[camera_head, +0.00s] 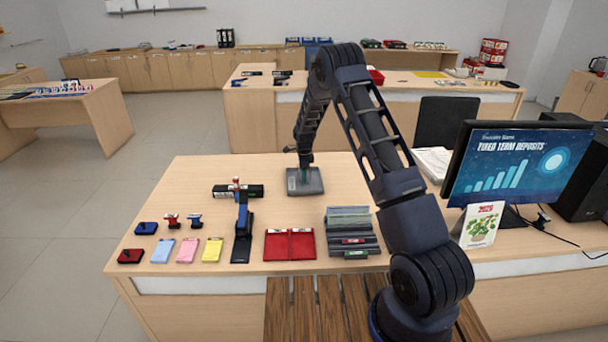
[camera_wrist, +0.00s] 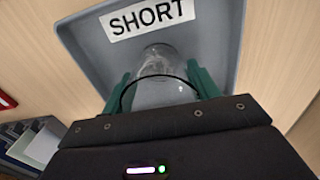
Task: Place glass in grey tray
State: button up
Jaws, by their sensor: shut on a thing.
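The grey tray (camera_head: 311,186) lies on the far part of the counter, left of my arm. In the wrist view the tray (camera_wrist: 222,32) fills the upper middle, with a white label reading "SHORT". My gripper (camera_head: 303,172) is directly over the tray. In the wrist view its green fingers (camera_wrist: 160,85) are shut on a clear glass (camera_wrist: 158,65), one finger on each side. The glass is over or in the tray; I cannot tell whether its base touches the tray floor. The glass is not clear in the head view.
Red folders (camera_head: 290,244) and a sorter of files (camera_head: 351,232) stand nearer. A monitor (camera_head: 520,165) stands at the right. The counter around the tray is mostly clear.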

jog(key=shift+f, duration=0.1)
jog(key=o, duration=1.1)
notch_tip(320, 180, up, 12)
jog(key=s+d+r+n+t, duration=0.1)
jog(key=s+d+r+n, duration=0.45)
jog(key=s+r, duration=0.7)
jog(key=s+d+r+n+t, duration=0.1)
jog(key=s+d+r+n, duration=0.2)
jog(key=s+d+r, duration=0.95)
jog(key=s+d+r+n+t, duration=0.1)
jog(key=s+n, duration=0.2)
jog(key=s, duration=0.6)
jog(key=s+d+r+n, duration=0.2)
jog(key=s+n, duration=0.1)
jog(key=s, duration=0.6)
jog(key=s+d+r+n+t, duration=0.1)
jog(key=s+n, duration=0.2)
jog(key=s, duration=0.6)
jog(key=shift+d+r+n+t, duration=0.25)
jog(key=shift+r+t, duration=0.05)
jog(key=shift+r, duration=0.05)
